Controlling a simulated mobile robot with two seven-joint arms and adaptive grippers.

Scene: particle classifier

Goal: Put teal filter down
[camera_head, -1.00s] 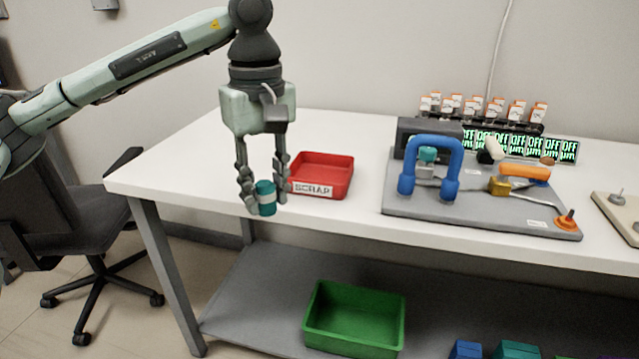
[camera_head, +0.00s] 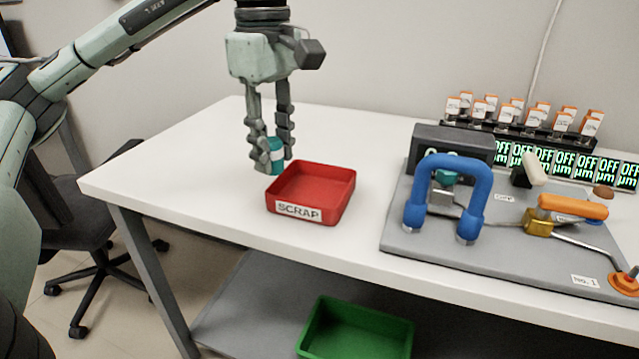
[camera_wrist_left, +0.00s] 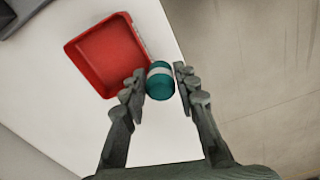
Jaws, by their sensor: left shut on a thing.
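The teal filter (camera_head: 276,157) is a small teal cylinder with a pale band. My left gripper (camera_head: 274,160) is shut on it, pointing down, with a finger on either side. In the head view the filter is held just behind and left of the red scrap tray, over the white table. In the left wrist view, the filter (camera_wrist_left: 160,80) sits between the fingertips of my left gripper (camera_wrist_left: 160,84), beside the tray's rim and apart from its inside. Whether its base touches the table is hard to tell. My right gripper is not in view.
The red tray (camera_head: 345,197), labelled SCRAP, looks empty. Bare white table (camera_head: 170,180) lies left of it. A grey board (camera_head: 400,232) with a blue arch (camera_head: 473,181) and an orange-handled tool (camera_head: 572,207) stands right. A green bin (camera_head: 312,325) sits on the shelf below.

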